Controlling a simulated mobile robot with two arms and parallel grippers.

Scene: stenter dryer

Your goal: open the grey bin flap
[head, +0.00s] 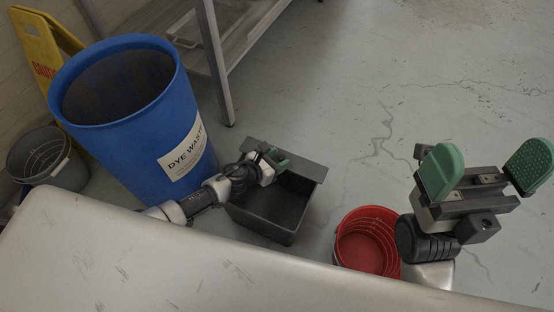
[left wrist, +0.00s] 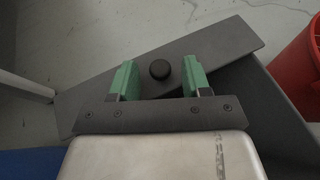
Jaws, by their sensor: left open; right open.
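The grey bin (head: 270,212) stands on the floor in the middle of the head view, its dark inside partly showing. Its grey flap (head: 310,169) spans the bin's far side; the near part of the opening is uncovered. In the left wrist view the flap (left wrist: 225,44) runs slantwise, with a dark round knob (left wrist: 160,69) on it. My left gripper (head: 275,158) is open over the flap. In the left wrist view its green fingertips (left wrist: 159,76) sit on either side of the knob, with gaps. My right gripper (head: 492,170) is open and empty at the right, away from the bin.
A blue dye waste drum (head: 135,150) stands left of the bin, close to my left arm. A red bucket (head: 368,240) stands right of it. A metal table leg (head: 214,65) rises behind. Open floor lies behind and to the right.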

